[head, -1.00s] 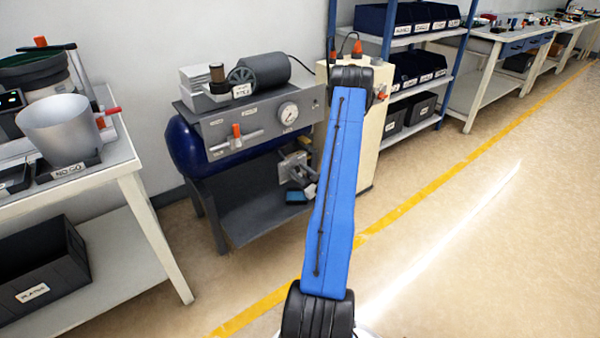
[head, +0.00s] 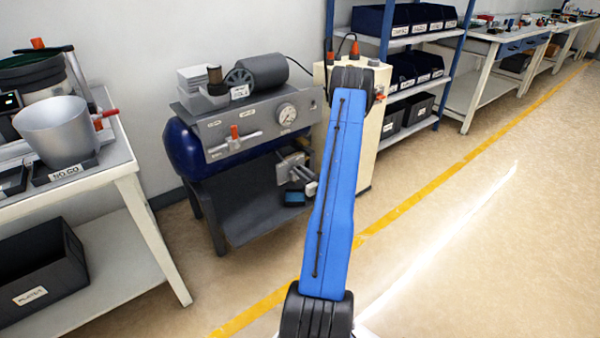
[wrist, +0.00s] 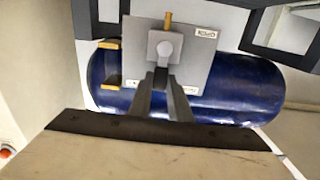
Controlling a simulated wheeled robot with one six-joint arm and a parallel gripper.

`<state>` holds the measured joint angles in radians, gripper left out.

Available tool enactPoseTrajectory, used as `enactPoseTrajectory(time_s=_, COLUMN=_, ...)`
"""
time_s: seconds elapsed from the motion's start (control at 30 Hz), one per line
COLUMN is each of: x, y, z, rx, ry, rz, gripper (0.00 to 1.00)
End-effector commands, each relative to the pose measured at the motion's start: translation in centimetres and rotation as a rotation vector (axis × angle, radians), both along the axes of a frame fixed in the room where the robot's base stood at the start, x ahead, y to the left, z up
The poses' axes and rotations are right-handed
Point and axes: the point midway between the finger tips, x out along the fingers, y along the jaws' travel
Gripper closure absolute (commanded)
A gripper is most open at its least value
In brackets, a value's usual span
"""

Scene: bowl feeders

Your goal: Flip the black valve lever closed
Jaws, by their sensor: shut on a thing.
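A grey valve plate (wrist: 195,68) with small labels sits in front of a dark blue tank (wrist: 235,90) in the wrist view. A light grey square block (wrist: 158,48) and a brass stem (wrist: 168,20) stand at its middle. My gripper (wrist: 163,80) reaches up to the block with its dark fingers close together. It is shut on the black valve lever, which the fingers mostly hide; I cannot tell the lever's angle. In the head view the plate (head: 288,165) shows below the gauge panel, and my blue arm hides much of what is beside it.
Two brass pieces (wrist: 108,44) stick out at the plate's left. The gauge panel (head: 240,133) with an orange-tipped handle is above the valve. A white bench (head: 125,165) stands at left, and a cream cabinet (head: 375,150) behind my arm. The floor at right is clear.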

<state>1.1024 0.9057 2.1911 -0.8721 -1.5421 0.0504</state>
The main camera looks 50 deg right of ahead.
Motion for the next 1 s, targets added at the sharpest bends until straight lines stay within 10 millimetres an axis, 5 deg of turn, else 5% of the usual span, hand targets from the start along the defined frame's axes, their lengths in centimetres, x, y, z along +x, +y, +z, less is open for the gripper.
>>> enactPoseTrajectory(time_s=0.1, x=-0.1, y=-0.1, z=0.0, rx=0.001, ry=0.0, rz=-0.002, gripper=1.0)
enactPoseTrajectory(time_s=0.13, x=-0.1, y=-0.1, z=0.0, rx=0.001, ry=0.0, rz=-0.002, gripper=0.8)
enactPoseTrajectory(time_s=0.2, x=-0.1, y=-0.1, z=0.0, rx=0.0, ry=0.0, rz=-0.002, gripper=0.64)
enactPoseTrajectory(time_s=0.63, x=-0.8, y=0.1, z=0.0, rx=0.0, ry=0.0, rz=-0.002, gripper=0.64)
enactPoseTrajectory(time_s=1.0, x=-7.2, y=1.5, z=-0.1, rx=0.001, ry=0.002, rz=-0.005, gripper=0.64)
